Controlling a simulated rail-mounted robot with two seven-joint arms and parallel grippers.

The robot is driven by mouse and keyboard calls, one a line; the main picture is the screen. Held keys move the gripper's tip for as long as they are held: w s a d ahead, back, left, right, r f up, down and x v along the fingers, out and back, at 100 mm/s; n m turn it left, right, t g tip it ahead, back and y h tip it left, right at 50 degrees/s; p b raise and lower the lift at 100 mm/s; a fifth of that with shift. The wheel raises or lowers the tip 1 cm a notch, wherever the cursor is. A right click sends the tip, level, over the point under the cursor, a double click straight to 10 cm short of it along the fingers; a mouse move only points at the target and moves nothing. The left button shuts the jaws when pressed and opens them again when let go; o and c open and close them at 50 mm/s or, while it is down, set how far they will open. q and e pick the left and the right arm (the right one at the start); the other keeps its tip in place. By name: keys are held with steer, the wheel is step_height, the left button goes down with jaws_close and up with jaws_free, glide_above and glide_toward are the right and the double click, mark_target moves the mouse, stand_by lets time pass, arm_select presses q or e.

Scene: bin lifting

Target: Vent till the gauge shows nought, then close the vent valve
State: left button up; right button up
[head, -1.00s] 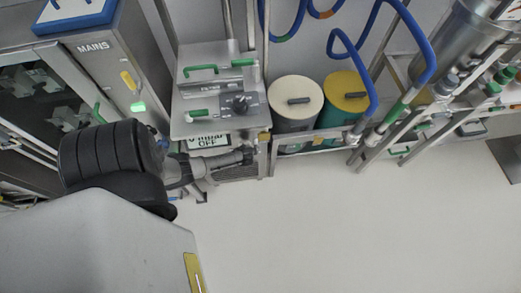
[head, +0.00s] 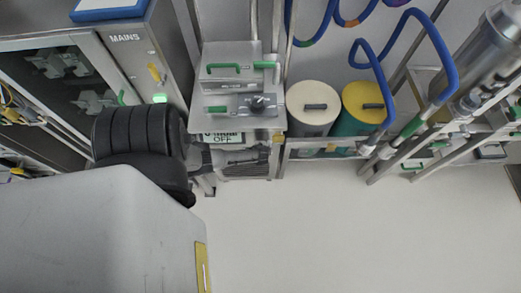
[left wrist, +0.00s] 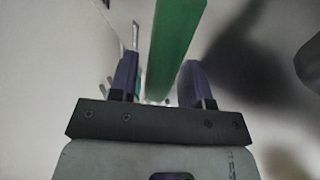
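A grey steel station (head: 238,85) stands at the upper left in the head view. It carries green handles (head: 222,66) and a black knob (head: 258,103). Below its front edge is a display (head: 222,138) reading "OFF"; its upper line is partly covered and hard to read. I cannot tell which part is the vent valve. My left arm reaches to the station's lower front, its fingers unclear in the head view. In the left wrist view my left gripper (left wrist: 158,75) has its fingers apart, with a green bar (left wrist: 176,40) between them and gaps on both sides. My right gripper is not in view.
A cabinet marked MAINS (head: 126,40) with a lit green lamp stands left of the station. A cream-lidded drum (head: 312,95) and a yellow-lidded drum (head: 365,100) stand to its right. Blue hoses (head: 440,60) hang beyond them. The pale floor (head: 350,230) in front is clear.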

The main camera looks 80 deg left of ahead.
arm_select(q)
steer(key=shift+o, duration=0.6)
steer(key=shift+r, duration=0.1)
steer(key=shift+d+r, duration=0.2)
steer(key=shift+r, duration=0.1)
steer(key=p+v, duration=0.5)
steer(key=v, duration=0.8)
steer(key=shift+s, duration=0.15)
